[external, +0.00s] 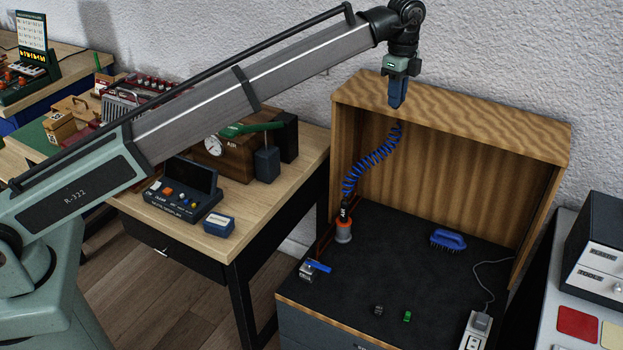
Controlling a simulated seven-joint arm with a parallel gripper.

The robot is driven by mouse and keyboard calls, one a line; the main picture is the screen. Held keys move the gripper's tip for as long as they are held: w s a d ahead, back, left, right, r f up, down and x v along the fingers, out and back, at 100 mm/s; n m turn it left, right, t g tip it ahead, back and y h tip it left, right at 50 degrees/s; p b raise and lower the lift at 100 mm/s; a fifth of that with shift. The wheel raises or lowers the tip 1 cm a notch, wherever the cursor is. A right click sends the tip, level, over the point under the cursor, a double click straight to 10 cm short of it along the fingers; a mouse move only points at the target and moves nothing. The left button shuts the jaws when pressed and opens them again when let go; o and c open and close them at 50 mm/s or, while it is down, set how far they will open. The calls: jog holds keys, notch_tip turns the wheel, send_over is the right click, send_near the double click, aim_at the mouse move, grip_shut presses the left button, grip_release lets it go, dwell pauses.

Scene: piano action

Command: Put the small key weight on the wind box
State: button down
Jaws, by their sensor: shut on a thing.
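My gripper (397,102) is high up, pointing down, in front of the top edge of the wooden hood. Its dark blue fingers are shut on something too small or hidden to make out. I cannot tell whether that is the small key weight. A brown wooden box with a round gauge and the letters AIR (238,158), which looks like the wind box, stands on the left table. My gripper is far to its right and higher. A small black block (377,310) and a small green block (407,316) lie on the dark bench surface.
The wooden hood (548,150) encloses the dark bench. A coiled blue hose (365,165) runs down to an orange-and-grey holder (343,232). A blue brush (447,240) lies at right. A black control panel (183,190) and blue box (218,223) sit before the wooden box.

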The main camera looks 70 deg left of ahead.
jog(key=s+a+n, duration=0.2)
jog(key=s+a, duration=3.2)
jog(key=s, duration=0.2)
jog(key=shift+w+d+f, duration=0.1)
jog(key=shift+d+f, duration=0.05)
jog(key=shift+f, duration=7.45)
jog(key=c, duration=1.1)
grip_release()
jog(key=shift+f, duration=0.1)
jog(key=shift+o, duration=0.2)
